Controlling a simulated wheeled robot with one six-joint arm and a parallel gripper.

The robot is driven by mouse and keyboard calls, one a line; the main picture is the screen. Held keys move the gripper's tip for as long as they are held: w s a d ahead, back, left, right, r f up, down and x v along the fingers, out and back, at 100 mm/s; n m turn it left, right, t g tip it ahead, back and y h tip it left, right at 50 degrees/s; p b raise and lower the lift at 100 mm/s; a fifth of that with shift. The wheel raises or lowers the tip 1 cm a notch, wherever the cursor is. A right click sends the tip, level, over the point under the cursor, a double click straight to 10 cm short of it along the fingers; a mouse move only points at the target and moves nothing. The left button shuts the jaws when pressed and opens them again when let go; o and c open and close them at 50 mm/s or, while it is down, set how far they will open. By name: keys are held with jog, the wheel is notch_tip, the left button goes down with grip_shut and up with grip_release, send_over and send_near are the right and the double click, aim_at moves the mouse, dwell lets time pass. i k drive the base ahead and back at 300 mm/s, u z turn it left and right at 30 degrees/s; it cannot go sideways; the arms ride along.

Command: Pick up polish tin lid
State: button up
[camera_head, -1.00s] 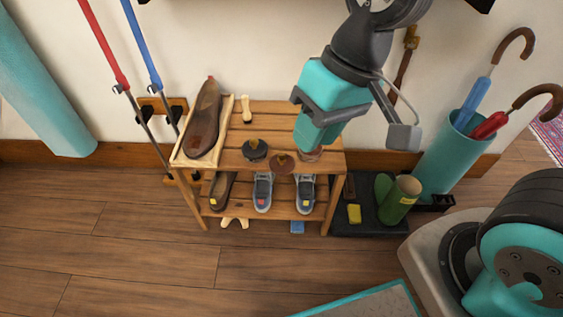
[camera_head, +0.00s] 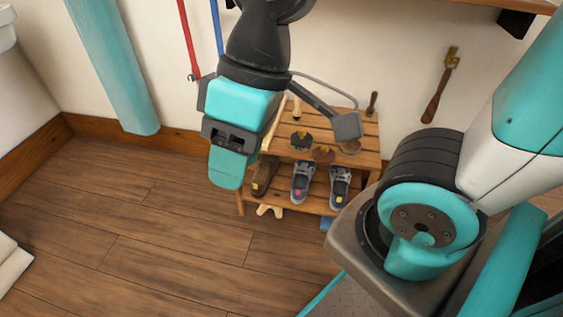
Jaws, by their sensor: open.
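Three small round things lie on the top shelf of a wooden slatted rack (camera_head: 369,131): a dark one (camera_head: 301,141) with a yellowish mark, a brown one (camera_head: 322,154) at the front edge, and a brownish disc (camera_head: 350,147) at the right. They look like polish tins or lids; I cannot tell which is the polish tin lid. My gripper (camera_head: 225,168) is open, with teal fingers pointing down. In the picture it is left of these things, apart from them, and covers the rack's left end. I see nothing held in it.
Grey shoes (camera_head: 303,182) and (camera_head: 340,187) stand on the lower shelf beside a brown shoe (camera_head: 264,175). A brush (camera_head: 372,103) is at the rack's back right. A teal roll (camera_head: 112,70) leans on the wall.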

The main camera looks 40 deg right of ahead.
aim_at(324, 155)
jog(key=u, duration=0.1)
jog(key=k, duration=1.05)
jog(key=z, duration=1.25)
jog(key=i, duration=0.5)
